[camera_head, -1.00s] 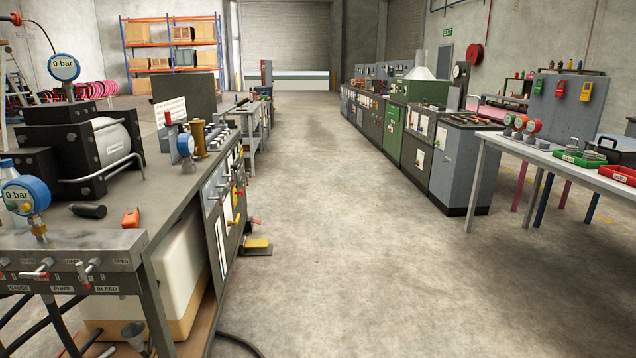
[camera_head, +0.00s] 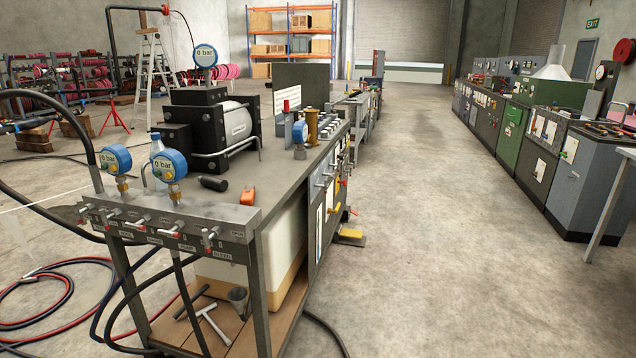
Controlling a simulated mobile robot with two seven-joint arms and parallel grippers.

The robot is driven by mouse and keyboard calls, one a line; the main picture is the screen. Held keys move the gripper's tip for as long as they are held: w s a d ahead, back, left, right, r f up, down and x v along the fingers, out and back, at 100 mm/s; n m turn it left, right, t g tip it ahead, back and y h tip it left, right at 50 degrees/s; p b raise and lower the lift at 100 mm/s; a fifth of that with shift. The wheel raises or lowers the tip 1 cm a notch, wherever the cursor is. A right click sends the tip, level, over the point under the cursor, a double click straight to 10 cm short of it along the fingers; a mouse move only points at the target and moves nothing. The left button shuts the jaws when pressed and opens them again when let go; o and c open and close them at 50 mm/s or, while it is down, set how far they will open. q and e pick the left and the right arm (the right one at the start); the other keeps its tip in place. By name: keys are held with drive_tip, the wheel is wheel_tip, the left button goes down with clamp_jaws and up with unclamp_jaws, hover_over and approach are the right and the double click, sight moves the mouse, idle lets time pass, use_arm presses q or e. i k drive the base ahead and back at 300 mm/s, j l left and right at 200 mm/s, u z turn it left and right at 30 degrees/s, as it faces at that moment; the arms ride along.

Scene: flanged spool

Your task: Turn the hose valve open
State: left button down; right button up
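A grey steel valve manifold (camera_head: 180,216) runs along the front end of the workbench at the left. It carries a row of small lever valves with red tips. One lever (camera_head: 210,236) near the right end stands more upright than the others. Labels under the right-hand valves read PUMP (camera_head: 186,247) and BLEED (camera_head: 222,254). The labels farther left are too small to read, so I cannot tell for certain which lever is the hose valve. Two blue gauges (camera_head: 116,158) and (camera_head: 169,165) above the manifold read 0 bar. Neither gripper is in view.
A black pump unit (camera_head: 213,135), an orange item (camera_head: 248,196) and a black cylinder (camera_head: 213,183) sit on the bench. The aisle floor (camera_head: 430,260) is clear.

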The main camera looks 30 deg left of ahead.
sight(105, 217)
drive_tip(key=u, duration=2.2)
drive_tip(key=i+j+z, duration=0.25)
